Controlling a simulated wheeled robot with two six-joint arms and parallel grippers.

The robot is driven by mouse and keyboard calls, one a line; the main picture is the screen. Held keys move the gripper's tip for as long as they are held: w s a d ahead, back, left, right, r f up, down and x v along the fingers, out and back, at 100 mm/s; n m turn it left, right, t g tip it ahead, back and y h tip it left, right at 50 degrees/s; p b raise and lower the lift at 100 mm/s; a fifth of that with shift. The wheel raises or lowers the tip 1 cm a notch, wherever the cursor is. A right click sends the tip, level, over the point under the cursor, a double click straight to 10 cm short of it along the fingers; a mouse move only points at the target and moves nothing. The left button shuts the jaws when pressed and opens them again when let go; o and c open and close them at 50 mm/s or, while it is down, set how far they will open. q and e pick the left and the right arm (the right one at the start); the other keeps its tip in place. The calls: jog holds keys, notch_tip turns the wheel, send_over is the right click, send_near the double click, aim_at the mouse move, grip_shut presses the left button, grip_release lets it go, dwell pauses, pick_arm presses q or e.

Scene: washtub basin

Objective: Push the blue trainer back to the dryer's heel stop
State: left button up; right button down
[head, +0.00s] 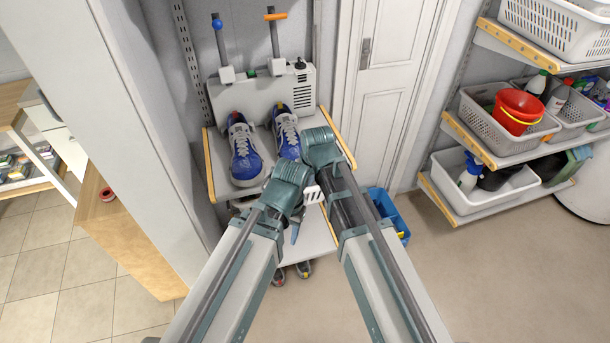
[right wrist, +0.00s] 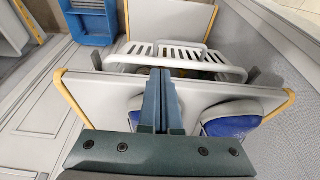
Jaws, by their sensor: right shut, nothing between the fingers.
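Two blue trainers with grey laces stand side by side on the dryer's shelf, toes toward me: the left one (head: 243,155) and the right one (head: 287,132). The right one's toe is partly behind my grippers. The shoe dryer (head: 262,98) stands behind them; I cannot make out its heel stop. My right gripper (right wrist: 162,75) is shut and empty, over the shelf's front by the trainers. In the right wrist view its fingers pass between the trainers; contact is unclear. My left gripper (head: 287,185) is before the shelf, its fingers not clearly visible.
A white slatted basket (right wrist: 180,60) is beyond the shelf's front edge in the right wrist view. A blue bin (head: 388,212) stands on the floor to the right. Storage shelves with a white tub (head: 470,205) are further right.

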jog(key=p+v, duration=0.6)
jog(key=v, duration=0.2)
jog(key=shift+p, duration=0.35)
jog(key=shift+w+r, duration=0.1)
jog(key=s+d+g+h, duration=0.1)
jog(key=s+d, duration=0.1)
jog(key=s, duration=0.5)
jog(key=s+d+g+h, duration=0.1)
jog(key=s+d+g, duration=0.1)
jog(key=s, duration=0.6)
jog(key=shift+d+f+g, duration=0.3)
jog(key=shift+d+f, duration=0.15)
jog(key=shift+d, duration=0.35)
